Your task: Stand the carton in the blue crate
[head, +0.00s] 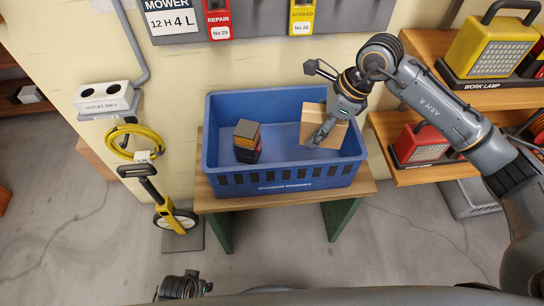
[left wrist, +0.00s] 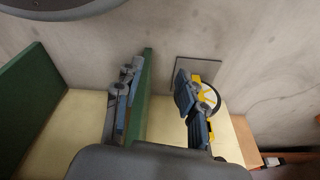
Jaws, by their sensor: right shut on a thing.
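The blue crate (head: 290,180) stands on a small wooden table. The tan carton (head: 308,124) is inside the right part of the crate outline, and it looks slightly turned. My right gripper (head: 322,138) reaches down from above and is shut on the carton, covering part of it. I cannot tell whether the carton touches the crate floor. My left gripper (head: 182,286) is low at the bottom edge of the head view, away from the crate. In the left wrist view its fingers (left wrist: 156,76) are spread apart with nothing held.
The wooden table (head: 290,200) has green legs. A yellow measuring wheel (head: 178,218) stands left of it. Shelves with work lamps (head: 490,50) are at right.

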